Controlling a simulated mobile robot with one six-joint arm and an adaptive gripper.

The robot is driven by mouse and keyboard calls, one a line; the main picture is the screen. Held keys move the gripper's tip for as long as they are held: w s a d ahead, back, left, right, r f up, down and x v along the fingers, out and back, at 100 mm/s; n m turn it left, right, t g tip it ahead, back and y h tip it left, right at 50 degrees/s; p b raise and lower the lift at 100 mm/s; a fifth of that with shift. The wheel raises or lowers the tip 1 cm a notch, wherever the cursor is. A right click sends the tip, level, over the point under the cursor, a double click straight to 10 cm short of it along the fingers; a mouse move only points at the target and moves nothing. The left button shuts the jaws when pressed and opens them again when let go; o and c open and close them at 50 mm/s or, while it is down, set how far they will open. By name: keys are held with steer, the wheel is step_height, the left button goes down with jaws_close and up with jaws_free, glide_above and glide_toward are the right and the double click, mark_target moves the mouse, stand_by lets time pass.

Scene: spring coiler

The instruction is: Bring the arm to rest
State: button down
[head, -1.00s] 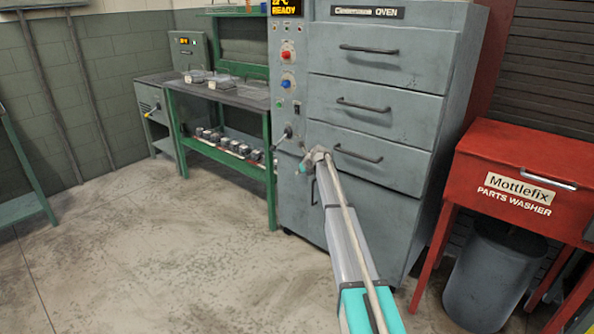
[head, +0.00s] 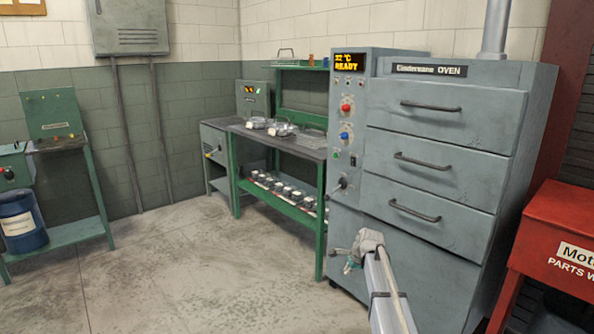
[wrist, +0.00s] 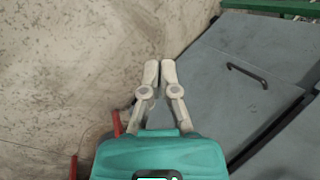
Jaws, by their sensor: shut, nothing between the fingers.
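My gripper (wrist: 160,72) shows in the wrist view with its two pale fingertips together and nothing between them. In the head view my gripper (head: 350,262) is at the end of my arm, low in front of the grey oven (head: 440,235). The arm reaches up from the lower right. I cannot tell from the head view how far the gripper is from the oven front. In the wrist view the grey oven's drawer fronts (wrist: 225,115) lie to the right of the fingers, and bare floor (wrist: 80,50) lies to the left.
A green workbench (head: 285,210) with dishes on top stands left of the oven. A red parts washer (head: 565,240) stands at the right. A green stand with a blue drum (head: 22,225) is at the far left. The floor (head: 190,270) between is clear.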

steer(key=s+a+f+n+g+h, duration=0.1)
steer(key=s+n+g, duration=0.1)
steer(key=s+n, duration=1.1)
steer(key=s+f+n+g+h, duration=0.15)
steer(key=s+n, duration=0.25)
steer(key=s, duration=1.7)
step_height(320, 180, up, 29)
steer(key=p, duration=2.8)
steer(key=shift+g, duration=0.45)
steer(key=shift+w, duration=0.1)
